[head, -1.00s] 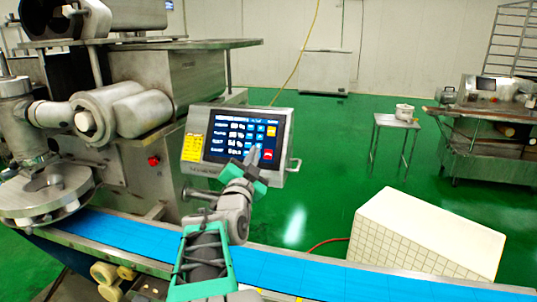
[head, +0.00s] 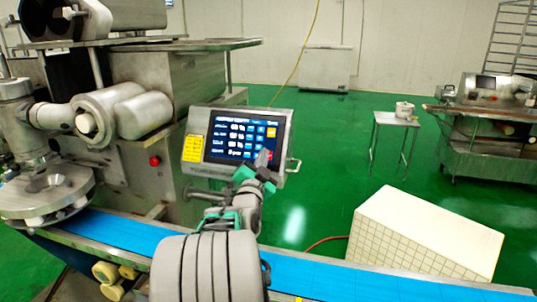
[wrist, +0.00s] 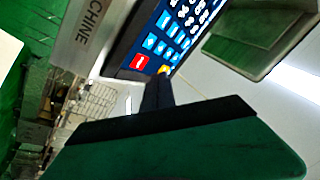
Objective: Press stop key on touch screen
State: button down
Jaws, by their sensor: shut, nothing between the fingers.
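The touch screen (head: 230,135) is a dark panel with blue keys in a grey metal housing, mounted on the machine. It also shows in the wrist view (wrist: 180,30), turned. The red key (wrist: 139,62) has a white label too small to read; in the head view my gripper hides it. A yellow key (head: 271,132) is at the screen's upper right. My gripper (head: 264,157) is shut and empty, in front of the screen's lower right corner. In the wrist view its fingertips (wrist: 157,80) appear just beside the red key. I cannot tell whether they touch the screen.
A blue conveyor belt (head: 125,237) runs below the screen. A white block (head: 430,232) stands at the right. Green floor (head: 330,150) is open behind the screen.

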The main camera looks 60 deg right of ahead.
jog(key=shift+w+d+f, duration=0.1)
jog(key=shift+d+f, duration=0.45)
jog(key=shift+d, duration=0.15)
jog(key=shift+f+b, duration=0.1)
jog(key=shift+b, duration=0.3)
dwell(1.1)
jog(key=shift+d+f+b, duration=0.15)
jog(key=shift+d+b, duration=0.2)
jog(key=shift+b, duration=0.15)
jog(key=shift+d+f+b, duration=0.15)
jog(key=shift+d+b, duration=0.1)
jog(key=shift+b, duration=0.15)
dwell(0.3)
jog(key=shift+a, duration=0.15)
jog(key=shift+a+r+b, duration=0.35)
jog(key=shift+a+b, duration=0.05)
jog(key=shift+a, duration=0.05)
